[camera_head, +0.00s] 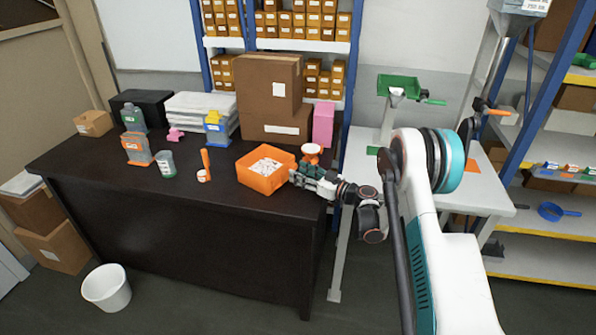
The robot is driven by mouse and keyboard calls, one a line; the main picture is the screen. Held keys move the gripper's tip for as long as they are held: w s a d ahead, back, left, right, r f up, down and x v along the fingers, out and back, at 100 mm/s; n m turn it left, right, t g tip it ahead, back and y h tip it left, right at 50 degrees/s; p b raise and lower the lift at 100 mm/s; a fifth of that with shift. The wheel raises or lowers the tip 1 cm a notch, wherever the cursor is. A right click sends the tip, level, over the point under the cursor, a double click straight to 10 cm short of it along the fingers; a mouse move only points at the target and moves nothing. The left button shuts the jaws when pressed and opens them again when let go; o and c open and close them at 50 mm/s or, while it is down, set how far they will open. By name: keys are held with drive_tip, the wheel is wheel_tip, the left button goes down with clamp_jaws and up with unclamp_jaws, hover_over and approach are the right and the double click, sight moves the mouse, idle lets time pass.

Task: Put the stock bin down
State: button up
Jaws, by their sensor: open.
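The stock bin, an open orange box (252,182) with small white pieces inside, sits on the dark brown table (215,225) near its front right. My gripper (297,178) is at the right side of the bin, at about the height of its rim. The gripper is open. The picture is too small to show whether a fingertip touches the bin wall.
An orange-handled tool (204,160) and a lidded jar (166,164) stand left of the bin. Cardboard boxes (268,85) and a pink box (323,124) are behind. The table's front left is clear. A white bucket (106,288) stands on the floor.

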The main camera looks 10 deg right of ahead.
drive_tip(key=p+v, duration=0.3)
drive_tip(key=v, duration=0.7)
drive_tip(key=s+a+r+m+g+h, duration=0.2)
drive_tip(key=a+r+h, duration=0.1)
drive_tip(key=r, duration=0.8)
drive_tip(key=s+a+r+m+g+h, duration=0.2)
drive_tip(key=s+a+r+m+h, duration=0.1)
drive_tip(key=s+r, duration=0.65)
drive_tip(key=s+d+r+m+h, duration=0.1)
drive_tip(key=s+d+m+h, duration=0.1)
drive_tip(key=s, duration=1.3)
drive_tip(key=s+d+r+m+h, duration=0.1)
drive_tip(key=s+d+h, duration=0.3)
drive_tip(key=s, duration=1.1)
drive_tip(key=shift+m+g+h, duration=0.4)
drive_tip(key=shift+m+h, duration=0.3)
drive_tip(key=shift+m, duration=0.1)
